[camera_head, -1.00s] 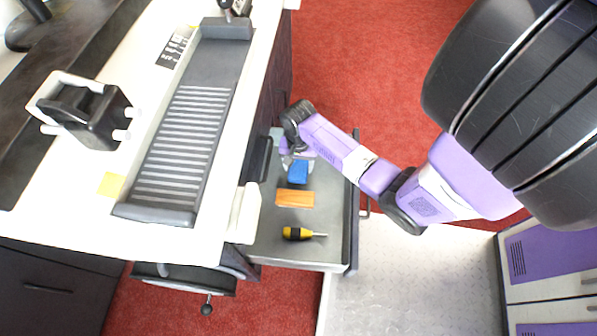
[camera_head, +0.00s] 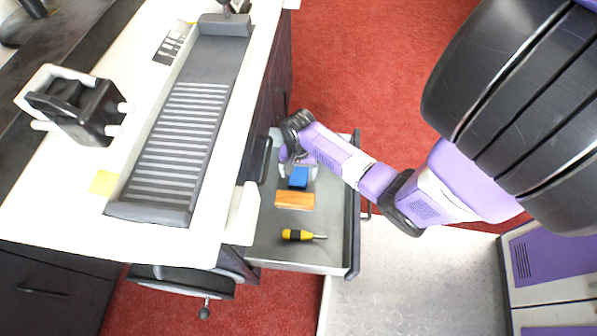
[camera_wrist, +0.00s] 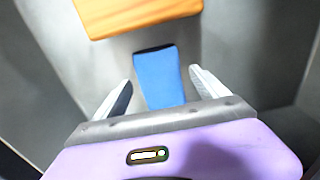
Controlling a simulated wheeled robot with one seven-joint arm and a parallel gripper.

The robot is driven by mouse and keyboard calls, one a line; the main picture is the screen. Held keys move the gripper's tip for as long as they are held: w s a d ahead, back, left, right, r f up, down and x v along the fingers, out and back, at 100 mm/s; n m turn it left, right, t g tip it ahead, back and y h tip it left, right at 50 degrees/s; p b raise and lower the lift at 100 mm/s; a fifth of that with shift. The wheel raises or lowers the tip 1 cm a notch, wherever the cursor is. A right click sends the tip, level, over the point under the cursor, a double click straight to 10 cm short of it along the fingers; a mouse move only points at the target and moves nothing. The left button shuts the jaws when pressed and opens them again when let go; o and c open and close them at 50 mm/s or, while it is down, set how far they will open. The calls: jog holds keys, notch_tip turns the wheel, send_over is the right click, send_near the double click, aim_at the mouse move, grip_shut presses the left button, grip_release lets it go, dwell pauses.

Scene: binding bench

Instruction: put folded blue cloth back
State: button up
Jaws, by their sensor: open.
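The folded blue cloth (camera_head: 298,178) lies in the open drawer (camera_head: 268,222), just above the orange wooden block in the head view. In the wrist view the blue cloth (camera_wrist: 159,77) lies between and a little beyond my two fingers. My gripper (camera_wrist: 163,90) is open, with one finger on each side of the cloth and a gap visible on both sides. In the head view my gripper (camera_head: 298,168) is low in the drawer at the cloth's far end, partly hidden by my arm. I cannot tell whether the fingers touch the drawer floor.
The orange wooden block (camera_head: 294,200) lies close beside the cloth, and a yellow and black screwdriver (camera_head: 297,235) lies nearer the drawer front corner. The drawer walls surround the gripper. A white bench top (camera_head: 60,205) with a long grey tray (camera_head: 150,212) stands to the left.

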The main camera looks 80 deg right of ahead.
jog(key=shift+r, duration=0.1)
jog(key=d+r+n+t+h+p, duration=0.1)
jog(key=d+r+n+h+p, duration=0.35)
jog(key=r, duration=1.05)
notch_tip(320, 180, up, 7)
jog(key=n+t, duration=0.6)
jog(key=n, duration=0.1)
send_over(298, 174)
jog(key=s+a+r+n+t+y, duration=0.1)
jog(key=s+a+r+n+t, duration=0.15)
jog(key=a, duration=0.55)
jog(key=s+a+r+n+t+y, duration=0.1)
jog(key=a+r+n+y, duration=0.15)
jog(key=a, duration=0.55)
jog(key=s+a+r+t+y, duration=0.1)
jog(key=a+r+t, duration=0.3)
jog(key=a+r, duration=1)
jog(key=shift+s+a+n+p, duration=0.35)
jog(key=shift+s+p, duration=0.1)
jog(key=shift+s, duration=0.15)
